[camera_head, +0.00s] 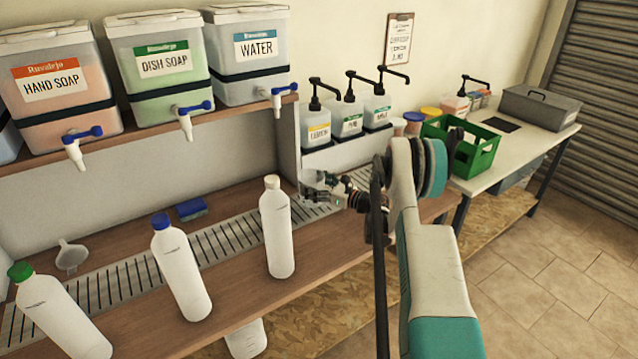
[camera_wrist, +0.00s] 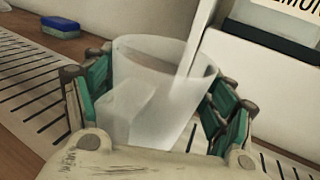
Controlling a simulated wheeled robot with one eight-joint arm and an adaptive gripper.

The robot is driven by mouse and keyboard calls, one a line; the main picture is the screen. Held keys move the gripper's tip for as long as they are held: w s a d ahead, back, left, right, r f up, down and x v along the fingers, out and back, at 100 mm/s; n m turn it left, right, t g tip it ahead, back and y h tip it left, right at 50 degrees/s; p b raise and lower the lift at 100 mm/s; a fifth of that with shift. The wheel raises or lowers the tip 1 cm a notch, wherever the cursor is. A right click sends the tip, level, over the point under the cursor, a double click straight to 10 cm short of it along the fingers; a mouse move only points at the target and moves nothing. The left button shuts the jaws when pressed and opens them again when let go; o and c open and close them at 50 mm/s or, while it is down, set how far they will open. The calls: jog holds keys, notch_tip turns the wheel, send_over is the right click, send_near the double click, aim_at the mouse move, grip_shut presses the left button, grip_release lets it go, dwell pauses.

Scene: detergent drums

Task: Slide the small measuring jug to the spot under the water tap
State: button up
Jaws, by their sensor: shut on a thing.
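The small measuring jug (camera_wrist: 158,85) is translucent and whitish, seen from above its open rim in the wrist view. My gripper (camera_head: 328,188) is shut on it, with green-padded fingers on both sides in the wrist view (camera_wrist: 160,108). The jug looks upright over the slotted drip grate (camera_head: 225,238). In the head view it is hard to make out among the fingers. The water tap (camera_head: 278,97), white with a blue lever, hangs from the WATER drum (camera_head: 247,65) on the shelf, up and left of my gripper.
A tall white bottle (camera_head: 277,232) stands left of my gripper, and a blue-capped bottle (camera_head: 180,268) further left. A pump-bottle stand (camera_head: 288,140) is close behind. A blue sponge (camera_head: 191,209) lies at the back. A green crate (camera_head: 472,158) stands right.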

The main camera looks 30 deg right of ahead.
jog(key=shift+s+a, duration=0.15)
jog(key=shift+a, duration=2.7)
jog(key=shift+s+a, duration=0.15)
jog(key=shift+a, duration=2.7)
jog(key=shift+f, duration=0.1)
jog(key=o, duration=1.8)
